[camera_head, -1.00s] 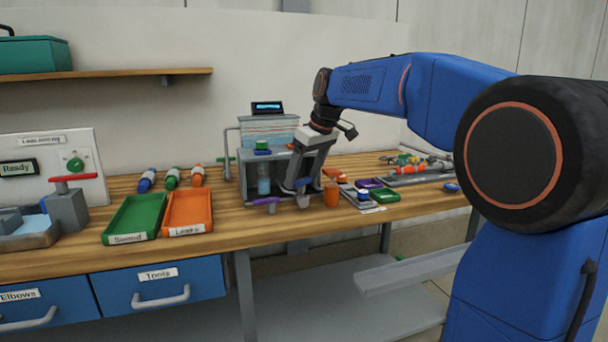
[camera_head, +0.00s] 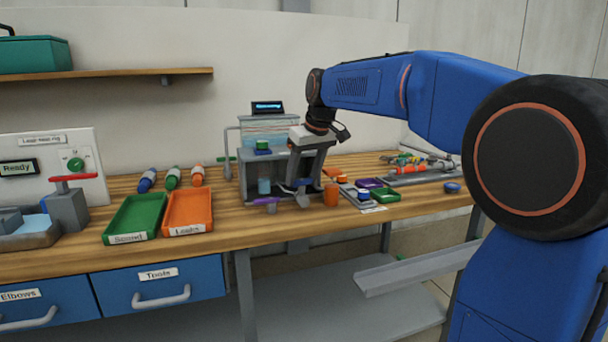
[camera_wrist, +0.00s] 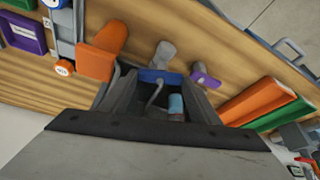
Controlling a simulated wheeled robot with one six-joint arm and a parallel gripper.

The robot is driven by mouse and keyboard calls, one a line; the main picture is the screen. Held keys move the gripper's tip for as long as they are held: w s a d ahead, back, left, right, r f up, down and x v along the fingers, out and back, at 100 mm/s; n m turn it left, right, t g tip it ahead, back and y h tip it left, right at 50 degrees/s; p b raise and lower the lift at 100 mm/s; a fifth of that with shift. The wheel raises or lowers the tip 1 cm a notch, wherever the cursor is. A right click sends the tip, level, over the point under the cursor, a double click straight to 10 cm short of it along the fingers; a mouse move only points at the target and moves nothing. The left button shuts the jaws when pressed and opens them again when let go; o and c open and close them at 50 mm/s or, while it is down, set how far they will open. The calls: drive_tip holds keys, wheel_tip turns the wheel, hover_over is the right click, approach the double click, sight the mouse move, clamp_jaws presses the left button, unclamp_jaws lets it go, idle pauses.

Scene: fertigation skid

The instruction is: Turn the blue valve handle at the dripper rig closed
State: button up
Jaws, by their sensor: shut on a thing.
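The dripper rig is a grey open-fronted box (camera_head: 232,185) with a clear tank (camera_head: 270,131) on top, standing on the bench. My gripper (camera_head: 301,183) is at the front right of the rig, pointing down. It is shut on the blue valve handle (camera_head: 304,182), partly hidden by the fingers. In the wrist view the blue handle (camera_wrist: 160,76) lies crosswise between the fingertips of my gripper (camera_wrist: 160,88), in front of a grey spout (camera_wrist: 163,54). A purple handle (camera_head: 265,201) is to its left in the head view and also shows in the wrist view (camera_wrist: 205,78).
An orange cup-like piece (camera_head: 331,194) stands close to the right of my gripper. A beaker (camera_head: 264,186) with bluish liquid stands inside the rig. Green (camera_head: 134,218) and orange (camera_head: 188,212) trays lie to the left. Small purple and green trays lie to the right.

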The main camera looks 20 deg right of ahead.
drive_tip(key=shift+a+m+h, duration=0.15)
drive_tip(key=shift+m+h, duration=0.45)
drive_tip(key=shift+m, duration=1)
drive_tip(key=o, duration=1)
drive_tip(key=shift+o, duration=0.2)
drive_tip(key=v, duration=1.7)
drive_tip(key=shift+s+r, duration=0.15)
drive_tip(key=shift+s, duration=0.15)
